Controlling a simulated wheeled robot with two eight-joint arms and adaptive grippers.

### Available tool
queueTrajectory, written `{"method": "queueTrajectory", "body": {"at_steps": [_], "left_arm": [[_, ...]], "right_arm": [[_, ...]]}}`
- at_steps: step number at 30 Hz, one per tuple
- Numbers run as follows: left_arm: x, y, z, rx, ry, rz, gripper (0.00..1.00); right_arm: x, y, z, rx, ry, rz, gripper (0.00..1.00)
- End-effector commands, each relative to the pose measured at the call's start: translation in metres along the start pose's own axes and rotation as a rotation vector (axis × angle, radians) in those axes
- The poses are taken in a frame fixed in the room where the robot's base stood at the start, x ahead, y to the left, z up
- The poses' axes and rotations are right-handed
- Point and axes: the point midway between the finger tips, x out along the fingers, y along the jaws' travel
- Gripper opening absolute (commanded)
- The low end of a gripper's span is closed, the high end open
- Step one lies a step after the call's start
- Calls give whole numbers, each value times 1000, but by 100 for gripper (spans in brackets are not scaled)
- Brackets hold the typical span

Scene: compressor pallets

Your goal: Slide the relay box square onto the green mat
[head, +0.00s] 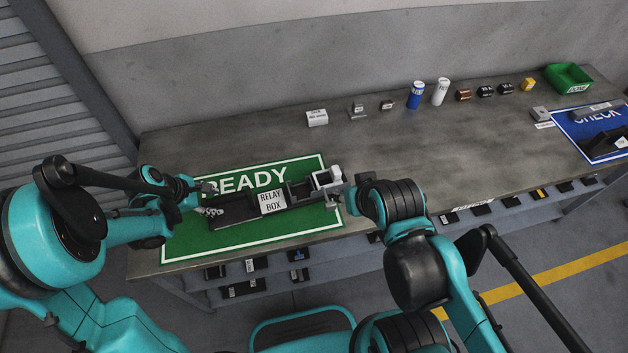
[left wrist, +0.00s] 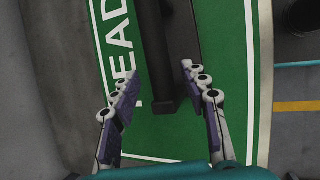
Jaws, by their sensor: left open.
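The green mat (head: 250,238) with READY lettering lies on the left part of the bench. The long dark relay box (head: 235,209), with a white RELAY BOX label, lies over the mat, its sides roughly along the mat's long edges. It also shows in the left wrist view (left wrist: 153,40). My left gripper (head: 211,200) is open at the box's left end; in the left wrist view its fingers (left wrist: 160,85) are spread on either side of that end, with gaps visible. My right gripper (head: 338,190) is at the box's right end; its jaws are too unclear to read.
A blue CHECK mat (head: 580,128) with dark parts on it lies at the far right. Cans (head: 416,95) and several small parts line the back of the bench, with a green bin (head: 568,78) at the back right. The middle of the bench is clear.

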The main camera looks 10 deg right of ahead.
Motion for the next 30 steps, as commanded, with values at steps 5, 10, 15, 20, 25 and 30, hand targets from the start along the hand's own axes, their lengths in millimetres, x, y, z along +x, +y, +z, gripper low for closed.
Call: {"method": "queueTrajectory", "body": {"at_steps": [5,10,15,20,25,30], "left_arm": [[-35,-1,-1,-3,1,0,45],[-72,-1,-1,-3,2,0,45],[-97,-1,-2,-2,2,0,45],[-108,-1,-1,0,1,-1,45],[-109,-1,-1,0,1,-1,45],[-112,-5,4,55,17,7,45]], "right_arm": [[0,0,0,0,0,0,40],[0,0,0,0,0,0,40],[0,0,0,0,0,0,40],[0,0,0,0,0,0,40],[0,0,0,0,0,0,40],[1,0,0,0,0,0,40]]}}
